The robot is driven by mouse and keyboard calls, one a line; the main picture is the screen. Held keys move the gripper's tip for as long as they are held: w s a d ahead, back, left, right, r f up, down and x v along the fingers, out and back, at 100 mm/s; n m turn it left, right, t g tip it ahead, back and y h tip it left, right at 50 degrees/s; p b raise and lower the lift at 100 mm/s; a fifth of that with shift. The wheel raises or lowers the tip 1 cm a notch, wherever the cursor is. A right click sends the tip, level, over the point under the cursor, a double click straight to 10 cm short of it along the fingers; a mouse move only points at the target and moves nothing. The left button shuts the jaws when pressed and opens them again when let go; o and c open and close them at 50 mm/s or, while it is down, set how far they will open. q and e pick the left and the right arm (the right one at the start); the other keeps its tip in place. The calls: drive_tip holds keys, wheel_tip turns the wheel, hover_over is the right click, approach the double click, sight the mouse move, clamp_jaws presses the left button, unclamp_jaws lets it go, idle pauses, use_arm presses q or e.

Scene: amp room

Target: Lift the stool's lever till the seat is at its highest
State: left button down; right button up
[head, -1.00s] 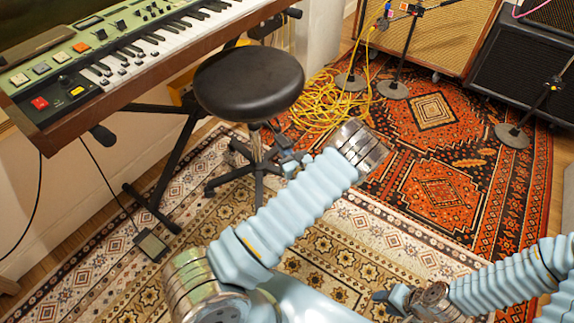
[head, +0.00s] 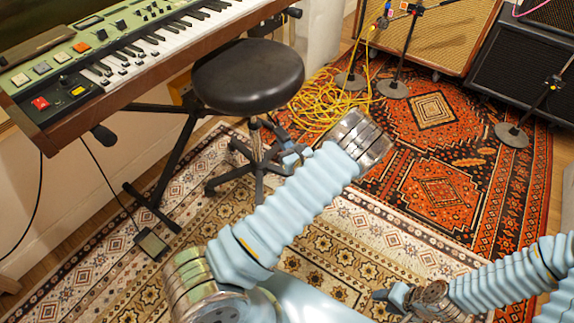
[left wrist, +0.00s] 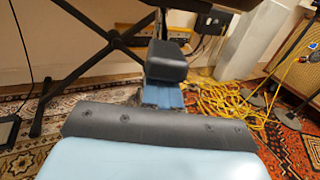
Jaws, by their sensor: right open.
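The stool has a round black seat (head: 249,78) on a thin column over a dark, several-legged base (head: 258,170). It stands on the rug in front of the keyboard. I cannot make out its lever, which seems hidden by my gripper and the seat. My left gripper (head: 275,132) is just under the right side of the seat, beside the column. In the left wrist view a dark finger part (left wrist: 166,62) shows, but not the gap between fingers or anything held. My right gripper (head: 384,297) is open, low over the rug at the lower right, away from the stool.
The keyboard (head: 120,55) on its black stand (head: 170,165) is close to the seat's left. Yellow cables (head: 325,105) lie behind the stool. Microphone stands (head: 392,88) and amps (head: 520,80) stand at the back right. A small pedal (head: 152,243) lies left; the patterned rug between is clear.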

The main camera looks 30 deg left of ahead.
use_arm(q)
drive_tip(key=shift+r, duration=0.2)
drive_tip(key=shift+f, duration=0.15)
drive_tip(key=shift+f+b, duration=1.8)
drive_tip(key=shift+f, duration=0.4)
drive_tip(key=v, duration=1)
drive_tip(key=shift+p, duration=0.45)
